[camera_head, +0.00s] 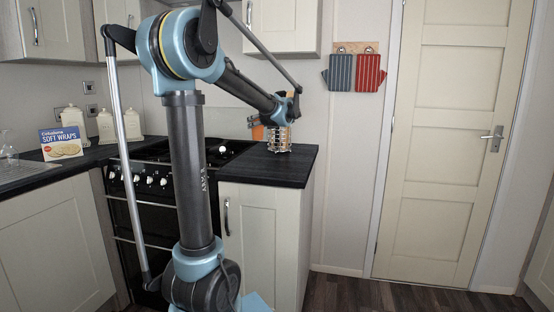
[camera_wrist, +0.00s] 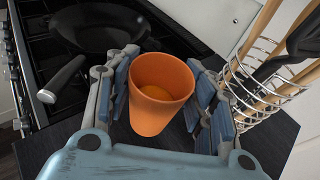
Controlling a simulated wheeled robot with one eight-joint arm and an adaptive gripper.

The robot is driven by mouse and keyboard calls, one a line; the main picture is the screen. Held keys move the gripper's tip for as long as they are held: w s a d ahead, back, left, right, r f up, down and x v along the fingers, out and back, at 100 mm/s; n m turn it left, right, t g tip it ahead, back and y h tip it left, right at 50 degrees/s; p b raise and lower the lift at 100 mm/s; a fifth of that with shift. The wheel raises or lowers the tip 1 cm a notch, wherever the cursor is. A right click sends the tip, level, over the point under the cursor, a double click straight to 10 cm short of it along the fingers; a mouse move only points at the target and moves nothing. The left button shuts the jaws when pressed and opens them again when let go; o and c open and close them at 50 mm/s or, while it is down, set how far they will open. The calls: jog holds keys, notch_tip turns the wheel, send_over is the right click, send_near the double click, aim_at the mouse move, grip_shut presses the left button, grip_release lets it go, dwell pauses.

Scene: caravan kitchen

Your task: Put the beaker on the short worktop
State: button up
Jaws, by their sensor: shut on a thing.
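The orange beaker (camera_wrist: 158,92) is upright between the two fingers of my gripper (camera_wrist: 165,100) in the wrist view, its open top facing the camera. My gripper is shut on it. In the head view only a small orange part of the beaker (camera_head: 257,132) shows behind my arm, above the back of the short worktop. The short worktop (camera_head: 268,170) is the dark top right of the hob; it also shows below the beaker in the wrist view (camera_wrist: 265,145). I cannot tell whether the beaker's base touches it.
A wire utensil holder (camera_head: 279,139) with utensils stands close to the right of my gripper, also in the wrist view (camera_wrist: 262,95). A dark pan (camera_wrist: 98,28) sits on the hob (camera_head: 160,165) to the left. The front of the short worktop is clear.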

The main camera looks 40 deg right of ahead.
jog(key=shift+f, duration=0.1)
jog(key=shift+f, duration=4.9)
jog(key=shift+f, duration=0.15)
jog(key=o, duration=1.2)
jog(key=shift+o, duration=0.2)
